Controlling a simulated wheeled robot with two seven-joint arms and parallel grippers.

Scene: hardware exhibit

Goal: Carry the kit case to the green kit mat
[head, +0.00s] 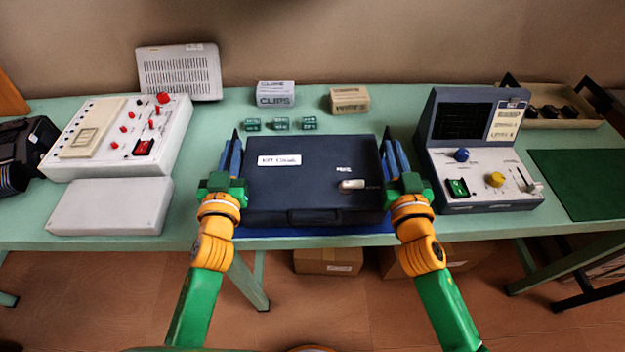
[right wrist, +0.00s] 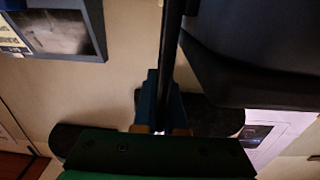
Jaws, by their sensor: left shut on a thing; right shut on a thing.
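The kit case (head: 310,188) is a dark navy box with a white label on its lid, at the middle front of the table in the head view. My left gripper (head: 232,156) is shut on its left side. My right gripper (head: 394,158) is shut on its right side. In the right wrist view, a dark bar runs between the fingers of my right gripper (right wrist: 165,110), beside the dark case body (right wrist: 255,50). The green kit mat (head: 582,180) lies at the table's right end, with nothing on it. I cannot tell whether the case touches the table.
A blue mat (head: 315,237) shows under the case's front edge. A dark console with knobs (head: 478,150) stands between case and green mat. A tray (head: 552,110) sits behind the mat. A white panel (head: 112,206) and small boxes (head: 281,124) lie left of and behind the case.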

